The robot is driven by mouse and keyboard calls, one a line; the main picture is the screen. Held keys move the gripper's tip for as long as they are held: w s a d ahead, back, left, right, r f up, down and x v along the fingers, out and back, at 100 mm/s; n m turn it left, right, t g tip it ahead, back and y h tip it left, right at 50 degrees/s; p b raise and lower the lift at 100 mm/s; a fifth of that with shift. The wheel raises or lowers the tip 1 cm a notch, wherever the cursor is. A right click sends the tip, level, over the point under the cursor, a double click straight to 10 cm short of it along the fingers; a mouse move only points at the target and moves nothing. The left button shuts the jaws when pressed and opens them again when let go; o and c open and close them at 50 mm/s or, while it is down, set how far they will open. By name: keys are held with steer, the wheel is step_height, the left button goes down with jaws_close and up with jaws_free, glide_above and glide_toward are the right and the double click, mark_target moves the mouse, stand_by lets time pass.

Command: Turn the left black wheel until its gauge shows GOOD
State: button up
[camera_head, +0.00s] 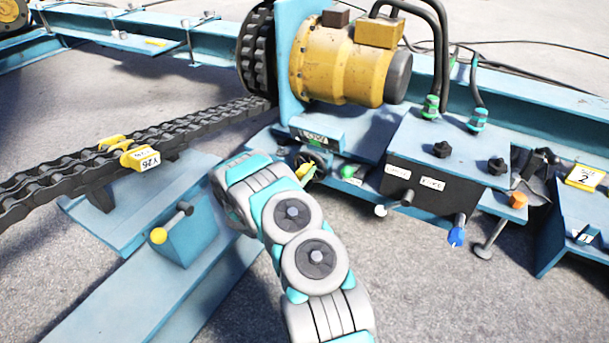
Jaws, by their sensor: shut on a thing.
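The left black wheel (319,158) sits under the teal block below the yellow motor, and my arm partly covers it. A small dark display (313,137) with pale characters is on the teal block just above the wheel. I take it for the gauge, but its characters are too small to read surely.
The yellow motor (345,65) stands above the wheel. A black control box (430,182) with knobs and levers is to the right. A heavy chain (60,180) runs at left. A teal block with a yellow-knobbed lever (185,238) stands left of my arm.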

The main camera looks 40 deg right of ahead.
jaws_close()
steer(key=shift+m, duration=0.3)
stand_by(0.3)
steer(key=m+b, duration=0.2)
steer(key=m, duration=0.3)
steer(key=shift+w+f+b, duration=0.1)
steer(key=shift+f+b, duration=0.05)
steer(key=shift+b, duration=0.25)
steer(key=shift+m+b, duration=0.7)
steer(key=shift+m, duration=0.5)
steer(key=o, duration=0.9)
jaws_free()
